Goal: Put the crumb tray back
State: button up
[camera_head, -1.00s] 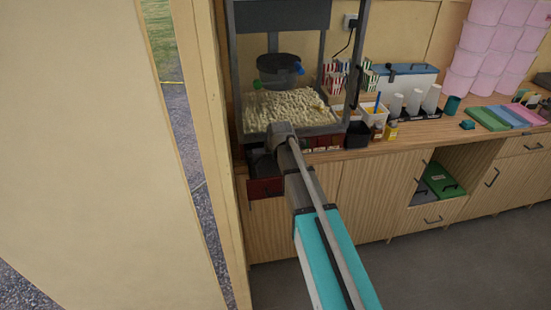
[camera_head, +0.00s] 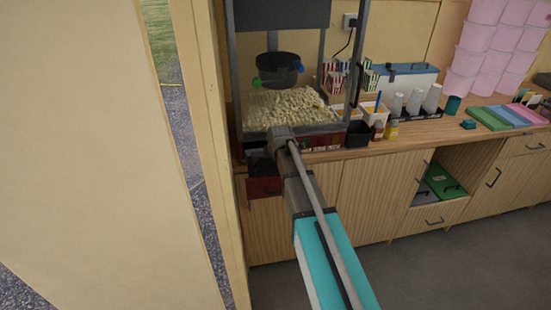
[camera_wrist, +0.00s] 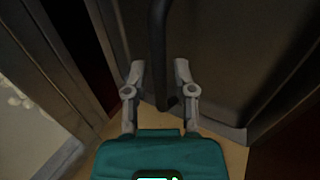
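The crumb tray (camera_head: 264,187) shows in the head view as a dark tray with a dark red front. It sticks out from under the popcorn machine (camera_head: 292,108), past the counter's front edge. My arm hides part of it. In the wrist view a dark panel, which looks like the tray (camera_wrist: 225,50), fills the upper right. A black bar handle (camera_wrist: 158,40) runs down between the fingers of my gripper (camera_wrist: 158,72). The fingers are apart, with a gap on both sides of the handle. In the head view my fingertips are hidden behind my wrist.
A wall edge (camera_head: 212,150) stands close on the left. The floor (camera_head: 440,265) in front of the cabinets is clear.

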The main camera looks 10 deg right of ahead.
jog(key=shift+o, duration=0.4)
jog(key=shift+r, duration=0.1)
jog(key=shift+s+r+p, duration=0.15)
jog(key=shift+r+p, duration=0.15)
jog(key=shift+p, duration=0.1)
jog(key=p+v, duration=0.9)
jog(key=v, duration=0.2)
jog(key=shift+r+p, duration=0.2)
jog(key=shift+p, duration=0.2)
jog(key=shift+s, duration=0.1)
dwell(0.3)
jog(key=s+f+m+g, duration=0.2)
jog(key=s+m+g, duration=0.4)
jog(key=s+m, duration=1.2)
jog(key=s, duration=0.5)
jog(key=shift+d+f, duration=0.15)
jog(key=shift+f, duration=0.1)
jog(key=shift+o, duration=0.2)
jog(key=shift+f, duration=0.1)
